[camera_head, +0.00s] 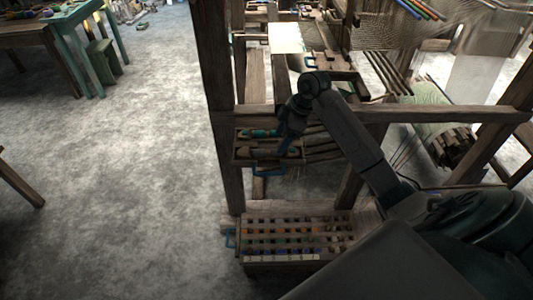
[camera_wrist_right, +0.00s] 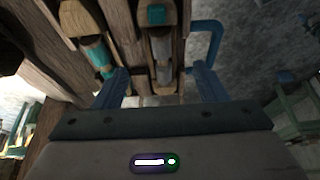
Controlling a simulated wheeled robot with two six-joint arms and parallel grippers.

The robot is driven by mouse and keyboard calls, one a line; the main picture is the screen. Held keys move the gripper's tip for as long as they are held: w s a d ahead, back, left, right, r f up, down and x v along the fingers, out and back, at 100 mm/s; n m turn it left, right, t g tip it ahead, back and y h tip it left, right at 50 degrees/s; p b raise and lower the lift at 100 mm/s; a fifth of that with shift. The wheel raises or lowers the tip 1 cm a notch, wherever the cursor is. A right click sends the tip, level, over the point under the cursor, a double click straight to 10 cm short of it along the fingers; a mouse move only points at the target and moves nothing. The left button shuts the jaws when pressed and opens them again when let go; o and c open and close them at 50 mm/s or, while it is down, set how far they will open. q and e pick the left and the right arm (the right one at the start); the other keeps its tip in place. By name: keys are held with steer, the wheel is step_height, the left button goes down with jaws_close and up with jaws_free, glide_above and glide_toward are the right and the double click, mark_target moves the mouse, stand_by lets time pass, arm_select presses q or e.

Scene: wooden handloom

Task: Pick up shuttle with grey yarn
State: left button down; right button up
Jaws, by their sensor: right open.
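The shuttle with grey yarn (camera_wrist_right: 162,62) is a wooden boat-shaped shuttle with a small teal part near its far end. In the right wrist view it lies between the two blue fingers of my right gripper (camera_wrist_right: 160,86), with gaps on both sides. My right gripper (camera_head: 286,132) is open above the shuttle tray (camera_head: 235,153) in the head view. A second shuttle with teal yarn (camera_wrist_right: 97,52) lies left of the grey one; it also shows in the head view (camera_head: 260,133). My left gripper is not in view.
A blue handle (camera_wrist_right: 208,30) sits beside the tray, close to the right finger. Loom posts (camera_head: 215,70) and a cross beam (camera_head: 440,113) stand around the arm. A box of several coloured bobbins (camera_head: 290,262) stands below.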

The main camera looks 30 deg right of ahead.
mark_target(270, 150)
steer(key=shift+w+a+f, duration=0.15)
steer(key=shift+a+f, duration=0.15)
steer(key=shift+f, duration=0.25)
steer(key=shift+w+a+f+p, duration=0.1)
steer(key=shift+a+f+p, duration=0.15)
steer(key=shift+p, duration=0.2)
steer(key=a+f+p, duration=0.1)
steer(key=w+f, duration=0.1)
steer(key=shift+a+f+p, duration=0.35)
steer(key=shift+a+f, duration=0.05)
steer(key=shift+w+a+f, duration=0.1)
steer(key=shift+f, duration=0.45)
steer(key=c, duration=1.1)
steer(key=shift+c, duration=0.2)
